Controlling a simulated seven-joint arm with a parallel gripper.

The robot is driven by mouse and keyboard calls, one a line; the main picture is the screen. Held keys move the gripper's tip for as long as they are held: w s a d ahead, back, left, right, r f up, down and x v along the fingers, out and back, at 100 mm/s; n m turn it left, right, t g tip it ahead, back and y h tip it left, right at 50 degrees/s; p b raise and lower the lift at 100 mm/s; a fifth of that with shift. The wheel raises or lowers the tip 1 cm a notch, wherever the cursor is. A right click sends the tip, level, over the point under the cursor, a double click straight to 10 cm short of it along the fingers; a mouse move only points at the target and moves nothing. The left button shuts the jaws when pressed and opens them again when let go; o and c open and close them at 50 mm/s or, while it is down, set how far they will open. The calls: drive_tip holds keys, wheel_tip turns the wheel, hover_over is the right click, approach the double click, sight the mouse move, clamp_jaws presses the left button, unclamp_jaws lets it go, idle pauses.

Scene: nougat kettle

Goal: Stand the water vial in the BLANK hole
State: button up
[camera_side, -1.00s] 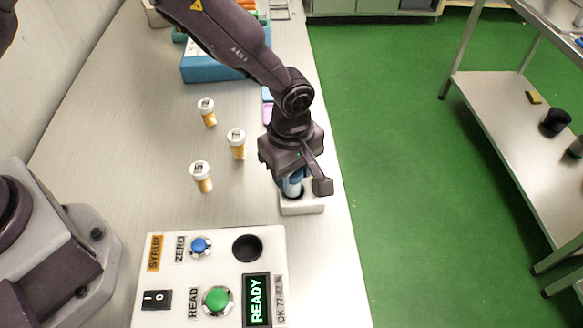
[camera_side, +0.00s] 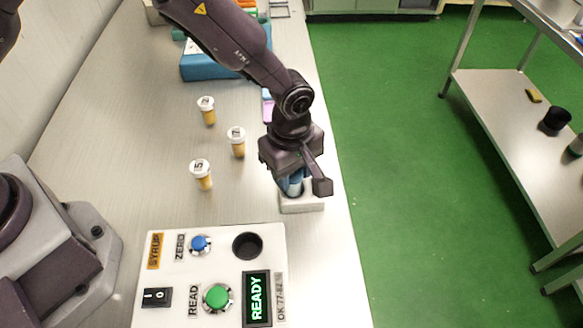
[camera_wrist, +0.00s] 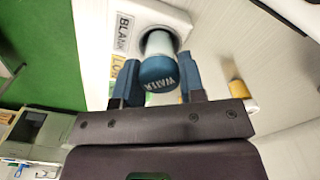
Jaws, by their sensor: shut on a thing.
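The water vial (camera_wrist: 158,72) has a pale body and a blue cap lettered WATER, turned toward the wrist camera. My gripper (camera_side: 292,184) is shut on it, with a blue finger on either side of the cap in the wrist view. The white block (camera_side: 302,207) labelled BLANK has a dark round hole; the block also shows in the wrist view (camera_wrist: 176,16). The vial's lower end is at this hole and appears to be inside it; how deep it reaches is hidden. In the side view my gripper covers most of the vial.
Several white-capped amber vials (camera_side: 237,143) stand left of my gripper. A white console (camera_side: 175,270) with blue and green buttons, an empty dark well (camera_side: 247,246) and a READY screen is in front. A blue rack (camera_side: 210,66) stands behind. The table's right edge is close to the block.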

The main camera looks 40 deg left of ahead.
drive_tip(key=o, duration=1.6)
drive_tip(key=shift+r, duration=3.5)
